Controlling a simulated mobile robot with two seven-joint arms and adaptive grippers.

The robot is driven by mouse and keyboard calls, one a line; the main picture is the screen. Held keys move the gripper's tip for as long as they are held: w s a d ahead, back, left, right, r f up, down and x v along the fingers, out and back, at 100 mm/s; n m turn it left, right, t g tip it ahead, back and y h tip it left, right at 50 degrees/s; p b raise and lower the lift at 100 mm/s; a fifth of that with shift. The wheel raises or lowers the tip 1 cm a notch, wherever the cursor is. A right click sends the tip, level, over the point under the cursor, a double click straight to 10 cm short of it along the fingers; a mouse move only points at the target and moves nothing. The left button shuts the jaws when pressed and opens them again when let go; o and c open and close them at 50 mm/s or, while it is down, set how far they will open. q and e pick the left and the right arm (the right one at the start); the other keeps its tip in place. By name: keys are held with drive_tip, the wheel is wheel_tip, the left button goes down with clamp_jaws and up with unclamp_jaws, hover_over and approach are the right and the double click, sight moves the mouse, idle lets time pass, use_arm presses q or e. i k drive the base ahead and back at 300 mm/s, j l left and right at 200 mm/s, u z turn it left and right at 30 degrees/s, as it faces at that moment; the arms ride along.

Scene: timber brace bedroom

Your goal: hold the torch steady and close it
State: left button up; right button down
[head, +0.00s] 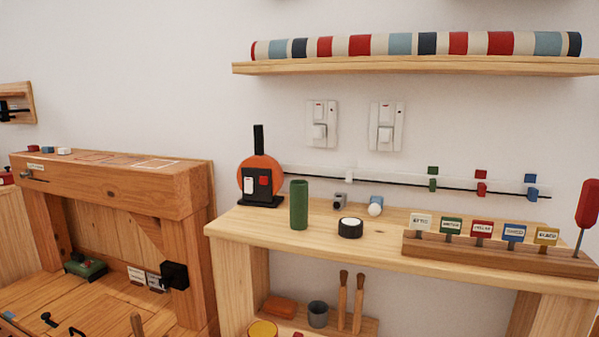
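A dark green cylinder (299,206), which looks like the torch body, stands upright near the left front of the light wooden bench top. A short round black piece with a pale top (350,228), possibly the torch's cap, lies flat to its right, apart from it. Whether the cylinder's upper end is open is hard to tell. Neither of my grippers is in view, and nothing touches the torch.
An orange reel on a black stand (261,176) stands left behind the cylinder. A wooden rack of labelled cards (420,245) fills the right. A striped roll (420,45) lies on the shelf above.

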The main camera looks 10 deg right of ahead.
sight(298, 189)
drive_tip(key=k+j, duration=0.35)
drive_tip(key=j, duration=0.15)
drive_tip(key=k+j, duration=0.35)
drive_tip(key=j, duration=0.15)
